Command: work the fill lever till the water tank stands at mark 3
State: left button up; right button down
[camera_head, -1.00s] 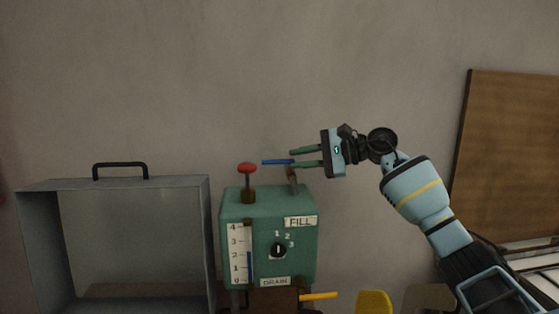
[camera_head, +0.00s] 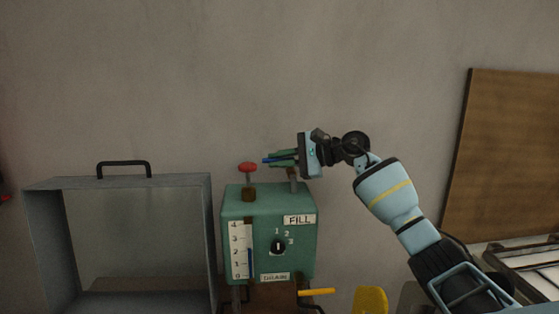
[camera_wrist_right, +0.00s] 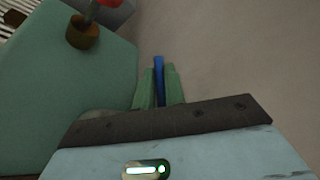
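The green water tank (camera_head: 233,200) stands at the lower middle of the head view, with a FILL label (camera_head: 299,220) at its upper right. On its white gauge (camera_head: 236,250) the blue column (camera_head: 250,262) tops out near mark 2. The blue fill lever (camera_head: 266,160) sticks out level above the tank; it also shows in the right wrist view (camera_wrist_right: 159,78). My right gripper (camera_head: 269,159) has its green fingers on both sides of the lever, close against it, and looks shut on it. My left gripper is out of view.
A red knob (camera_head: 248,167) stands on the tank's top, left of the lever. A dial (camera_head: 278,246) is on its front, above a DRAIN label (camera_head: 275,278) and a yellow lever (camera_head: 317,292). A grey open case (camera_head: 215,250) stands left; bare wall lies above.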

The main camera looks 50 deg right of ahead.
dwell(0.3)
jog(key=shift+s+n+g+y+b, duration=0.15)
jog(key=shift+n+g+y+b, duration=0.2)
jog(key=shift+n+g+y, duration=0.4)
jog(key=shift+s+a+n+g+y, duration=0.1)
jog(key=shift+s+n+g+y, duration=0.1)
jog(key=shift+n+g+y, duration=0.4)
jog(key=shift+s+a+n+g+y, duration=0.15)
jog(key=shift+n+g+y, duration=0.2)
jog(key=shift+n+y, duration=0.3)
jog(key=c, duration=1.7)
grip_release()
jog(key=shift+d, duration=0.1)
jog(key=shift+c, duration=0.2)
jog(key=shift+s, duration=0.1)
